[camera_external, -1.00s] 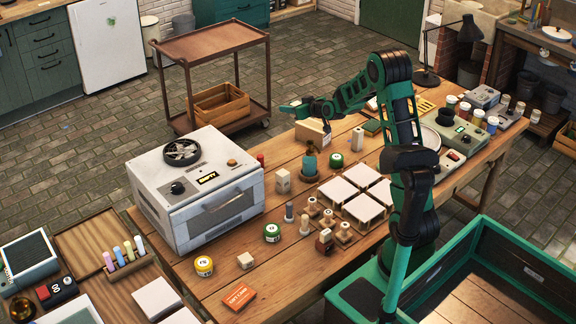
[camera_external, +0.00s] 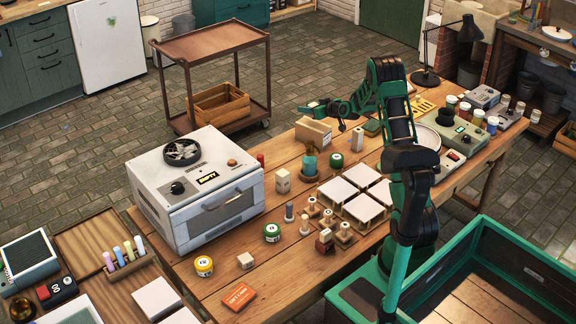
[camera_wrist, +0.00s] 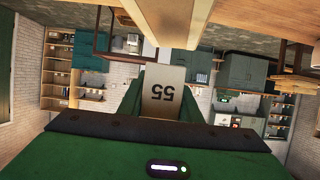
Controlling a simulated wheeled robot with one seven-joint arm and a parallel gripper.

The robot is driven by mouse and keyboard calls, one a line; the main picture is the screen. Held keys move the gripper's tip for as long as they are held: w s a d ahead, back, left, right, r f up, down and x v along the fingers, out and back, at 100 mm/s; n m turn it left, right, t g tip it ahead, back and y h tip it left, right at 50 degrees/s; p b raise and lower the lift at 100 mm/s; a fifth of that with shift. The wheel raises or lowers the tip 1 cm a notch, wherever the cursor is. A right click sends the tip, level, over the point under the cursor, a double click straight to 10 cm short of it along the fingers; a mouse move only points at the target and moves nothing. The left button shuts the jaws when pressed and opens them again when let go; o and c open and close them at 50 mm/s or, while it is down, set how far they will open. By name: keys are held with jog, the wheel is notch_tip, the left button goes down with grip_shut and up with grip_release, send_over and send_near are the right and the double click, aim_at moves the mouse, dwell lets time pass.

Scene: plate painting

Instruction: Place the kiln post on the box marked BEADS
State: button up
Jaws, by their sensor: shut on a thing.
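The kiln post is a pale block marked 55 (camera_wrist: 163,90), upside down in the wrist view. My gripper (camera_wrist: 160,98) is shut on it, with green fingers at both sides. In the external view my gripper (camera_external: 312,107) is beyond and above a cardboard box (camera_external: 312,132) on the table's far edge. No BEADS lettering is readable; this cardboard box looks like the box meant. A tan box-like shape (camera_wrist: 176,20) shows at the top of the wrist view, apart from the post.
A pale block (camera_external: 357,139) stands right of the box, and a green bottle-like thing (camera_external: 310,160) stands in front. White tiles (camera_external: 338,189), paint jars (camera_external: 272,232) and stamps crowd the table's middle. A kiln-like oven (camera_external: 200,190) stands left. A trolley (camera_external: 215,40) stands behind.

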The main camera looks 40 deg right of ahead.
aim_at(307, 121)
notch_tip(307, 121, down, 4)
jog(key=shift+r, duration=0.1)
jog(key=o, duration=1.3)
jog(key=shift+c, duration=0.2)
jog(key=shift+r, duration=0.1)
